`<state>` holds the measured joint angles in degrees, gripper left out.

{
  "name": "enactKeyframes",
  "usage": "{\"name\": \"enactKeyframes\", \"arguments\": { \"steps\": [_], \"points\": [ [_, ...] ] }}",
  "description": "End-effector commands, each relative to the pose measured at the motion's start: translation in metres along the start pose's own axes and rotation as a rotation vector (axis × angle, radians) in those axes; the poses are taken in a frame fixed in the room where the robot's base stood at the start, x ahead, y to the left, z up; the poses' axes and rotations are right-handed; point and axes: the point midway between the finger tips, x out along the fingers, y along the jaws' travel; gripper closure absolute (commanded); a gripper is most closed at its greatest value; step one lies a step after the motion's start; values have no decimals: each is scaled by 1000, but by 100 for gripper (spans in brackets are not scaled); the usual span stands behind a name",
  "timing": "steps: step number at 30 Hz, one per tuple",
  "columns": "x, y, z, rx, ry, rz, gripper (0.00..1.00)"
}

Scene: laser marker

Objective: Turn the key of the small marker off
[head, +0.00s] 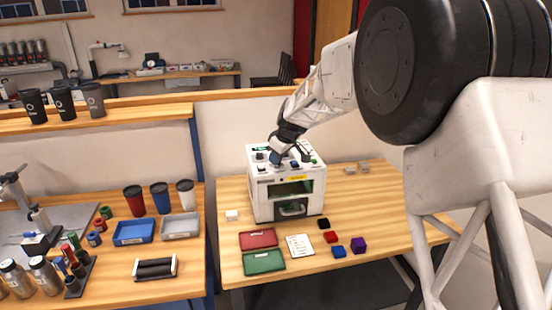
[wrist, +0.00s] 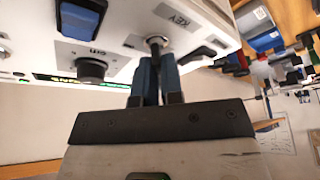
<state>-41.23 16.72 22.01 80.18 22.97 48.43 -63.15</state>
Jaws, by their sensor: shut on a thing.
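The small marker (head: 262,205) is a white box machine on the wooden table, with controls on its sloped top and a window in front. Its key (wrist: 157,43) sits beside a label reading KEY in the wrist view. My gripper (head: 277,157) reaches down to the marker's top panel. In the wrist view its two blue fingers (wrist: 158,66) are shut on the key; they hide most of it, so its turned angle cannot be told. A black knob (wrist: 91,69), a blue button (wrist: 82,17) and a lit green display (wrist: 75,79) are near the key.
A black switch (wrist: 203,52) sits close beside the key. Red (head: 258,238) and green trays (head: 264,262), a white card (head: 300,245) and small coloured blocks lie before the marker. A second table with cups and trays (head: 134,232) stands at left.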

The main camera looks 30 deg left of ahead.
Motion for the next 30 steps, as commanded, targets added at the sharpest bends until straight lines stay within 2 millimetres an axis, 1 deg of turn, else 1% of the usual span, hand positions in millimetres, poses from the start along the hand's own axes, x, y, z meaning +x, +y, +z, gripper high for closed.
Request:
{"name": "enactKeyframes", "arguments": {
  "steps": [7, 8, 12, 23, 26, 30],
  "points": [
    [-1, 0, 0, 0, 0, 1, 100],
    [-1, 0, 0, 0, 0, 1, 88],
    [0, 0, 0, 1, 0, 1, 67],
    [-2, 0, 0, 1, 0, 1, 67],
    [-7, 0, 0, 1, 0, 1, 67],
    [-19, 0, 0, 1, 0, 1, 67]
  ]
}}
